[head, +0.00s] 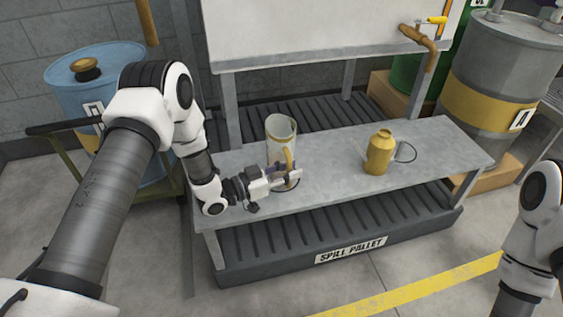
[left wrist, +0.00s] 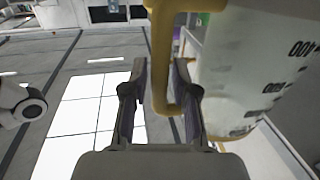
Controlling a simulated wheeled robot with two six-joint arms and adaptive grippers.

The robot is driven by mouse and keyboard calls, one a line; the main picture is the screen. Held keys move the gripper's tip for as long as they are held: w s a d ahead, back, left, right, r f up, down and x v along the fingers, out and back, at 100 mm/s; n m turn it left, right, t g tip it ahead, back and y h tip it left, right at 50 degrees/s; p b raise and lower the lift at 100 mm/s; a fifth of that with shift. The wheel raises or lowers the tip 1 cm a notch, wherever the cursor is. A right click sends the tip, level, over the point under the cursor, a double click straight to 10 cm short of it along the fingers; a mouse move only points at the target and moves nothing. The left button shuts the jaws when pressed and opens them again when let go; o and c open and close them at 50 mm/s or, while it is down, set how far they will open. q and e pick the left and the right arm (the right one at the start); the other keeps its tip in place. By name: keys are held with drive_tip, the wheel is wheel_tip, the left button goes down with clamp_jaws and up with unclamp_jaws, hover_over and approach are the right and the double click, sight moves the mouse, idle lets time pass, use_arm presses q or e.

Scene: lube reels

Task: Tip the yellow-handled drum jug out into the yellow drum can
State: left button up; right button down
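The drum jug (head: 281,131) is a clear, upright measuring jug with a yellow handle, at the left part of the grey bench. My left gripper (head: 287,178) is at its near side. In the left wrist view the yellow handle (left wrist: 161,62) stands between the two fingers (left wrist: 160,78), which are spread with a gap on the left side. The clear jug wall (left wrist: 250,75) with markings is just right of the fingers. The yellow drum can (head: 379,155) stands upright on the bench to the right of the jug. My right gripper is out of view.
The grey bench (head: 330,188) stands over a dark spill pallet (head: 290,248). A white tank (head: 320,30) with a brass tap (head: 420,38) is behind. A blue drum (head: 75,110) is at left and a grey-yellow drum (head: 500,75) at right. The bench between jug and can is clear.

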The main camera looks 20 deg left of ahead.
use_arm(q)
clamp_jaws()
drive_tip(key=shift+r, duration=0.15)
